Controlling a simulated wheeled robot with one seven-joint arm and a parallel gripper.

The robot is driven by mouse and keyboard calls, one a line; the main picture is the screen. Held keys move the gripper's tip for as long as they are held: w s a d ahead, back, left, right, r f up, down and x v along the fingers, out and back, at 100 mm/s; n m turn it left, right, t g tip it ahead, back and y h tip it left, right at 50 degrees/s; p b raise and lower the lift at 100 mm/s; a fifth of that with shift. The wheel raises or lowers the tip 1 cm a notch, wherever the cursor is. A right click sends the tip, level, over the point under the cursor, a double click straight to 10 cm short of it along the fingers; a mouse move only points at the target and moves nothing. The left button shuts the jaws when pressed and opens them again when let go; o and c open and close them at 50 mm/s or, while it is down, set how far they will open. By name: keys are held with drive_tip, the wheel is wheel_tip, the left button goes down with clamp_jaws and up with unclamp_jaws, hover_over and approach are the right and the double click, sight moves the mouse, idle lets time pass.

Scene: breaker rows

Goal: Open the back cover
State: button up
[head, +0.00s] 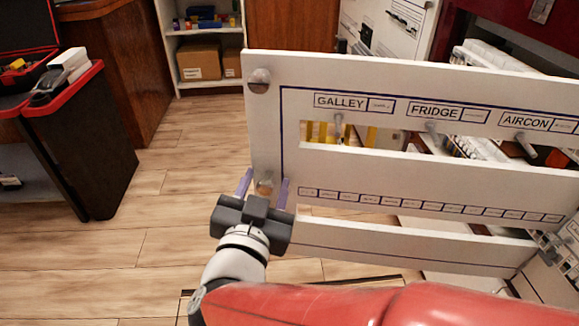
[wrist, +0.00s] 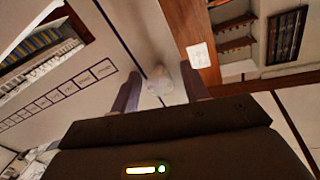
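The white cover panel (head: 275,120) fills the right of the head view. It has labels GALLEY, FRIDGE and AIRCON, toggle levers and long cut-out slots. It stands out over the floor, with open space behind its left edge. One round knob (head: 259,80) is at its upper left corner. A second, lower knob (head: 265,181) sits near the left edge. My gripper (head: 263,188) has its two purple fingers on either side of the lower knob, with gaps showing. In the wrist view the lower knob (wrist: 160,80) lies between the spread fingers (wrist: 161,90).
White breaker rows (head: 490,55) show behind the panel at upper right. A black bin-like cabinet with red rim (head: 85,150) stands at left, and a shelf with cardboard boxes (head: 200,60) at the back. The wooden floor (head: 170,220) between is clear.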

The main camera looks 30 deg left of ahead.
drive_tip(key=v, duration=0.8)
idle(0.7)
